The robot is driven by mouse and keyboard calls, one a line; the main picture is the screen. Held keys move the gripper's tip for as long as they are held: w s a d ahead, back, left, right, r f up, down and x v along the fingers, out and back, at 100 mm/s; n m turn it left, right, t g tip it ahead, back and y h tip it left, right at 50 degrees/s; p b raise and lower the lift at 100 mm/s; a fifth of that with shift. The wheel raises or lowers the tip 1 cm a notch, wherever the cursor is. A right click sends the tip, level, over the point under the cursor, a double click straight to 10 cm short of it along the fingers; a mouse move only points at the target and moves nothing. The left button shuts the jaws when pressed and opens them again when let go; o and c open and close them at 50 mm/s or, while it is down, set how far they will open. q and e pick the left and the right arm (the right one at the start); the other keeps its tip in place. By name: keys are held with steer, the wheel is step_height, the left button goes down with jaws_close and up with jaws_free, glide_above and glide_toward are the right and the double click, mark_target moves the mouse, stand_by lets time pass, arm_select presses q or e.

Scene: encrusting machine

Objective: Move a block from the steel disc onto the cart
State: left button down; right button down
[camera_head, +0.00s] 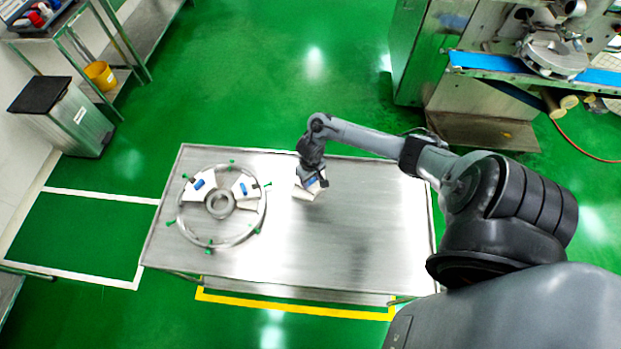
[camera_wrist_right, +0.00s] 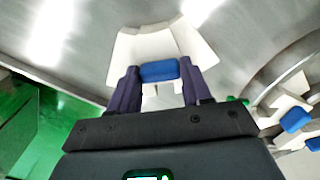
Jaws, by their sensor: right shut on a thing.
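The steel disc (camera_head: 236,242), a ring with a hub and green pegs, lies on the left part of the steel cart (camera_head: 370,235). Two white blocks with blue grips sit on the disc, one at its upper left (camera_head: 199,186) and one at its upper right (camera_head: 246,186). My right gripper (camera_head: 314,181) is right of the disc, over the cart's far half. It is shut on a third white block (camera_head: 307,193). In the wrist view its fingers (camera_wrist_right: 160,82) clasp the blue grip of this held block (camera_wrist_right: 160,42). I cannot tell whether the block touches the cart. My left gripper is out of view.
The cart's middle and right are bare. A machine with a blue belt (camera_head: 490,66) stands beyond it at upper right. A grey bin (camera_head: 65,120) and a steel bench with a yellow bucket (camera_head: 101,75) are at upper left.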

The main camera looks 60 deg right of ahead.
steer(key=shift+c, duration=2.4)
jaws_free()
step_height(320, 180, up, 12)
steer(key=f+p, duration=0.1)
steer(key=p, duration=0.3)
steer(key=w+a+n+t, duration=0.1)
steer(key=a+n+t, duration=0.4)
steer(key=a, duration=1.4)
steer(key=s+a+r+n+g, duration=0.1)
steer(key=s+a+r, duration=0.5)
steer(key=s+r, duration=0.5)
steer(key=shift+r+n+p, duration=0.3)
steer(key=shift+r+n, duration=0.1)
steer(key=shift+r, duration=0.35)
steer(key=shift+d, duration=0.1)
